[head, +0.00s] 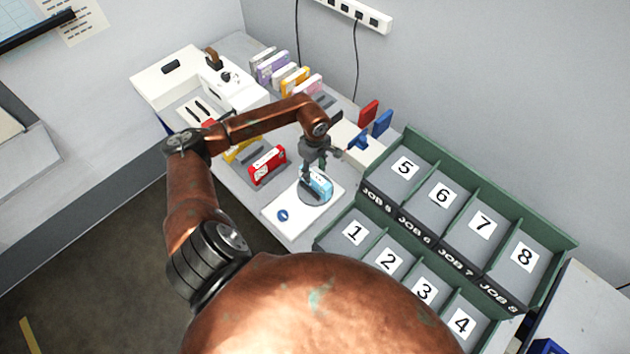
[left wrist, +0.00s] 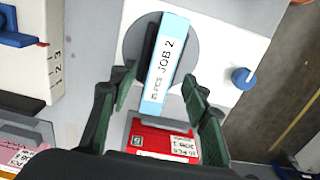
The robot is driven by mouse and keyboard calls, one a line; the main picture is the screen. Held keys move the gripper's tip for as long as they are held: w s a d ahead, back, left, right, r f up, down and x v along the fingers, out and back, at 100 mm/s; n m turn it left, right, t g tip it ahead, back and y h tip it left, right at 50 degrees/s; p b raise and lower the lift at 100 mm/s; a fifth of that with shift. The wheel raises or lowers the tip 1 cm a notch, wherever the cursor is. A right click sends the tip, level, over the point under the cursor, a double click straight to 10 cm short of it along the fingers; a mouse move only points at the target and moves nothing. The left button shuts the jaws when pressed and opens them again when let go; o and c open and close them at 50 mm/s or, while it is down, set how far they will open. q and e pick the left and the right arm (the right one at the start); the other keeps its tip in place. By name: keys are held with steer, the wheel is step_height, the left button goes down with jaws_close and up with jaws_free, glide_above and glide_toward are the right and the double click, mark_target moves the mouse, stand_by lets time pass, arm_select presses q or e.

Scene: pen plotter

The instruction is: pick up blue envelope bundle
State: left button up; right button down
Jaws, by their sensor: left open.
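The light blue envelope bundle (head: 318,184) stands on edge on a round grey disc (head: 322,200) set in a white plate (head: 285,222). In the left wrist view the bundle (left wrist: 165,62) shows a white label reading JOB 2. My left gripper (head: 312,168) is over it, pointing down. In the left wrist view the open fingers (left wrist: 160,75) are on either side of the bundle's near end, with gaps visible. My right gripper is not in view.
A red bundle (head: 267,164) stands beside the plate, with a yellow one (head: 240,150) behind it. A green sorter (head: 402,140) with numbered bins is to the right. Several bundles line the back, including a purple one (head: 272,68). A blue knob (left wrist: 243,78) is on the plate.

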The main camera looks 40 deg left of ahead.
mark_target(315, 176)
arm_select(q)
step_height(315, 176, down, 4)
steer(key=shift+d+r+p, duration=0.15)
steer(key=shift+r+p, duration=0.1)
steer(key=shift+p, duration=0.05)
steer(key=shift+f, duration=0.2)
steer(key=c, duration=0.7)
jaws_close()
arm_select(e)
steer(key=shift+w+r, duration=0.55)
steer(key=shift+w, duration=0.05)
